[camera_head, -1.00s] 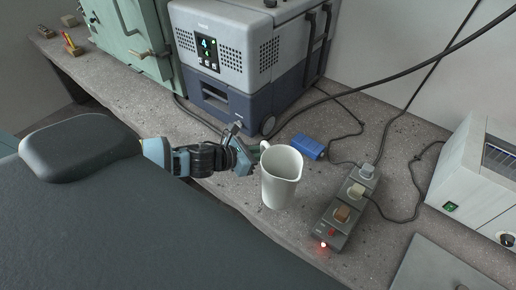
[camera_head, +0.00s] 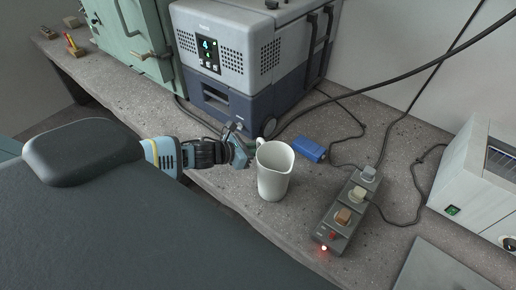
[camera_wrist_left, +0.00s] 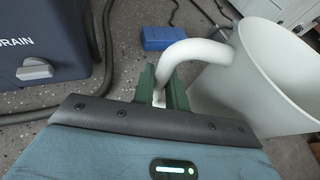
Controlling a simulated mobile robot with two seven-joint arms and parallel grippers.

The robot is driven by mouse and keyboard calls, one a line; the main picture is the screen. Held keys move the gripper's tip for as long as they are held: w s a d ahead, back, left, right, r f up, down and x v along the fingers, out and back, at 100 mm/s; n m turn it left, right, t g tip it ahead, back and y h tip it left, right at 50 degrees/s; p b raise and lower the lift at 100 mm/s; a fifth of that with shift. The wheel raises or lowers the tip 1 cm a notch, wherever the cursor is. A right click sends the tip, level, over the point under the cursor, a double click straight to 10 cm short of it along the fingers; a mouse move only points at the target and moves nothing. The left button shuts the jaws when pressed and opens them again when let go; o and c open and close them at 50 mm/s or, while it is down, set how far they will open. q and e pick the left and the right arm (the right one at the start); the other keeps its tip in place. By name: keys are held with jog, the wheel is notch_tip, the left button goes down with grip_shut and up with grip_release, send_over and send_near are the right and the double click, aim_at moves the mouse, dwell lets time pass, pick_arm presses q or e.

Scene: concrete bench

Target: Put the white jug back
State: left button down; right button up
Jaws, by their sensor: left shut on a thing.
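The white jug (camera_head: 274,174) is upright over the bench near its front edge, in the middle of the head view. I cannot tell for sure whether its base touches the bench. My left gripper (camera_head: 242,149) comes in from the left and is shut on the jug's handle. In the left wrist view the green fingers (camera_wrist_left: 161,88) close on the lower end of the curved handle (camera_wrist_left: 195,52), and the jug's body (camera_wrist_left: 262,78) stands to the right. My right gripper is not in view.
A blue box (camera_head: 309,149) lies behind the jug. A power strip (camera_head: 347,212) with a lit red light stands to its right. A grey cooler (camera_head: 245,65) is behind, with cables around. A white machine (camera_head: 480,180) stands at far right.

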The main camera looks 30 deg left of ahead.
pick_arm(q)
jog(key=shift+r, duration=0.1)
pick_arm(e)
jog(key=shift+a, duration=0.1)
pick_arm(q)
jog(key=c, duration=1.4)
grip_release()
jog(key=shift+r, duration=0.1)
jog(key=p+v, duration=0.1)
jog(key=v, duration=1.1)
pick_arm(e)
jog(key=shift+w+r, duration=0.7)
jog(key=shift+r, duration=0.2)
